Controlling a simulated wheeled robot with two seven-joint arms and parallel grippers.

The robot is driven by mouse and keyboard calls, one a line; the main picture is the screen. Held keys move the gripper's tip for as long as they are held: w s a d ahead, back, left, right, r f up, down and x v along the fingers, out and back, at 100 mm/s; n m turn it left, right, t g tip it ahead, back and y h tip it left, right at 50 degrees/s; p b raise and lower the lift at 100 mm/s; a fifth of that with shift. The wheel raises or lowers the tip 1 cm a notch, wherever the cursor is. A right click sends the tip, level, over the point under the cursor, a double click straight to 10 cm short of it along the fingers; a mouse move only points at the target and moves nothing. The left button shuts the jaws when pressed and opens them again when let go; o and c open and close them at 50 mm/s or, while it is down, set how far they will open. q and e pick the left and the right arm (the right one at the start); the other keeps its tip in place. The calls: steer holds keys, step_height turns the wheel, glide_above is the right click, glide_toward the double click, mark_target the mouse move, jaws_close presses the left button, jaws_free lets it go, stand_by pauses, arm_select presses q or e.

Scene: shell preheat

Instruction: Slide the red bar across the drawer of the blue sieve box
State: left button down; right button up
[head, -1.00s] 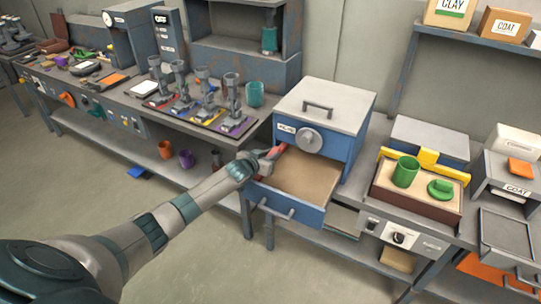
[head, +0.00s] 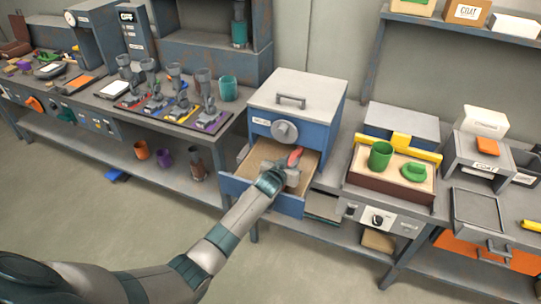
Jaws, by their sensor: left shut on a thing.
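The blue sieve box (head: 318,136) stands on the bench with a grey lid and a round knob on its front. Its drawer (head: 236,186) is pulled out and shows a tan inside. My left gripper (head: 292,170) is over the right part of the open drawer, shut on the red bar (head: 295,155). Only a short piece of the bar shows above the gripper; the rest is hidden by it. I cannot tell whether the bar touches the drawer. My right gripper is not in view.
Right of the box is a tray (head: 392,192) with a green cup (head: 380,155), a green piece (head: 413,172) and a yellow bar (head: 402,143). Left of the box, a teal cup (head: 228,88) stands beside a rack of several grey tools.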

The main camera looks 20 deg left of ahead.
arm_select(q)
steer(key=d, duration=0.6)
steer(key=shift+d+b, duration=0.15)
steer(key=shift+b, duration=0.15)
steer(key=c, duration=1.6)
jaws_free()
steer(key=shift+d, duration=0.1)
steer(key=shift+c, duration=0.2)
steer(key=shift+o, duration=0.6)
steer(key=shift+d, duration=0.1)
steer(key=shift+s, duration=0.2)
steer(key=shift+s+r, duration=0.1)
steer(key=shift+s, duration=0.05)
steer(key=b+v, duration=0.2)
steer(key=v, duration=1.4)
steer(key=shift+s+r, duration=0.25)
steer(key=shift+s, duration=0.05)
